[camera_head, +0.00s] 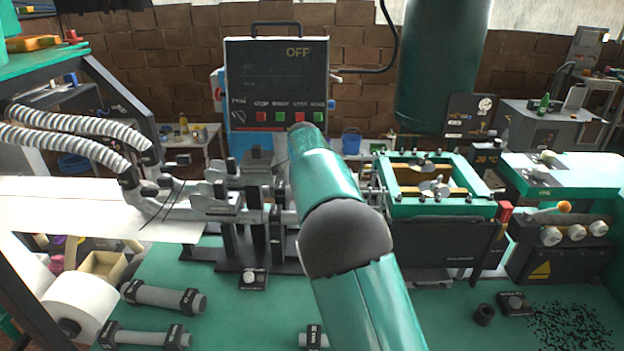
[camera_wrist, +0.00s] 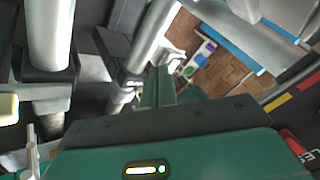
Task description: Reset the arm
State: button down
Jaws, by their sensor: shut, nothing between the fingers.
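My green arm with its dark grey joint rises through the middle of the head view and reaches toward the machine. Its far end lies in front of the control panel (camera_head: 277,85), which reads OFF. My gripper is hidden behind the arm there. In the wrist view my gripper (camera_wrist: 158,88) shows as narrow green fingers, shut and empty, beyond the dark and green wrist housing. Grey machine cylinders (camera_wrist: 50,35) stand close around the fingers. I cannot tell whether they touch.
A clamp mechanism (camera_head: 240,200) stands left of my arm, and a green-framed box (camera_head: 437,207) stands right. Grey dumbbell-shaped parts (camera_head: 163,298) lie on the green bench (camera_head: 225,325). A paper roll (camera_head: 80,303) is at the left. A large green cylinder (camera_head: 442,65) hangs behind.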

jog(key=s+d+r+n, duration=0.1)
jog(key=s+d+r, duration=0.3)
jog(key=s, duration=0.4)
jog(key=s+d+r+n+g+y, duration=0.15)
jog(key=s+d+r, duration=0.25)
jog(key=s, duration=0.4)
jog(key=s+d+r+n, duration=0.1)
jog(key=s+d+r, duration=0.35)
jog(key=s, duration=0.45)
jog(key=s+d+f+n, duration=0.1)
jog(key=s+f+n, duration=0.2)
jog(key=s, duration=1)
jog(key=s+d+f+n, duration=0.1)
jog(key=s+f+n, duration=0.2)
jog(key=s, duration=1)
jog(key=shift+f+h, duration=0.45)
jog(key=shift+f, duration=0.15)
